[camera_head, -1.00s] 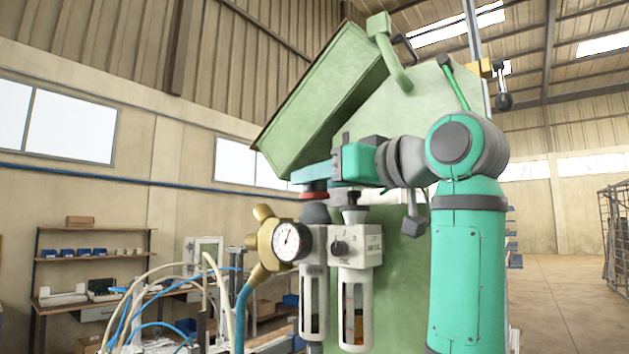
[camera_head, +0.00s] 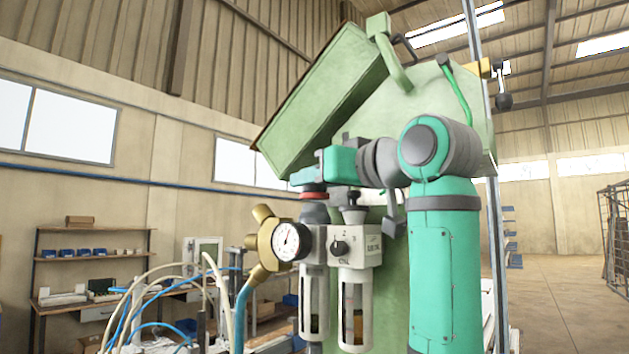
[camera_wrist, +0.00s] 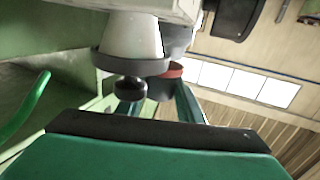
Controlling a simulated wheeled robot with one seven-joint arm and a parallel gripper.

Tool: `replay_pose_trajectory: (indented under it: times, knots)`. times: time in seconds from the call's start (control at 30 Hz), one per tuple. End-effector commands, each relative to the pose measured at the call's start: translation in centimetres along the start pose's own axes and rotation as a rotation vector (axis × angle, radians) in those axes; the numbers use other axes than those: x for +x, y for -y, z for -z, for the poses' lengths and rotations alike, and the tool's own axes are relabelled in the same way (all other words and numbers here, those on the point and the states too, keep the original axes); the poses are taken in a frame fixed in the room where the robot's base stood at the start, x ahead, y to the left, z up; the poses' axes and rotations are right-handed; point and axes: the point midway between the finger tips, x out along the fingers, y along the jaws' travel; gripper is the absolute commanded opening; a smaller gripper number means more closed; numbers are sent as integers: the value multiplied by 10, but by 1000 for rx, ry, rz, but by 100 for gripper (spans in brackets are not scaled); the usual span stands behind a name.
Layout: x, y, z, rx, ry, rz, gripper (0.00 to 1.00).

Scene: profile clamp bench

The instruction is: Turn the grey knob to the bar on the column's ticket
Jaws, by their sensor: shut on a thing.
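The grey knob (camera_wrist: 162,88) sits at the top of the left regulator column, above a red ring (camera_head: 313,195). My gripper (camera_head: 308,179) is shut on it from the right, its fingers hiding most of it in the head view. In the wrist view, my gripper's teal fingers (camera_wrist: 158,107) lie either side of the knob, with the red ring just beyond. A round white gauge (camera_head: 291,241) faces forward on the column; its needle points roughly upward, but its numbers are too small to read. A pale ticket (camera_head: 374,243) is on the right column's head, its print unreadable.
A small black knob (camera_head: 354,198) tops the right column, close to my gripper. A black dial (camera_head: 339,247) is on its front. A brass fitting (camera_head: 264,260) and blue hose (camera_head: 242,310) are at left. A green machine housing (camera_head: 330,100) rises close behind.

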Motion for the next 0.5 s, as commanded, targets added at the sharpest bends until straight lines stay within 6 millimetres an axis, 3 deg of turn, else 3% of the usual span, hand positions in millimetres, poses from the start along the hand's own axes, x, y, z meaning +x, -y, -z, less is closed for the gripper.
replay_pose_trajectory:
  times: [0.43, 0.47, 0.5]
  knots:
    - [0, 0, 0, -1, -2, -69, 11]
    - [0, 0, 0, -1, -2, -69, 41]
    - [0, 0, 0, -1, -2, -69, 50]
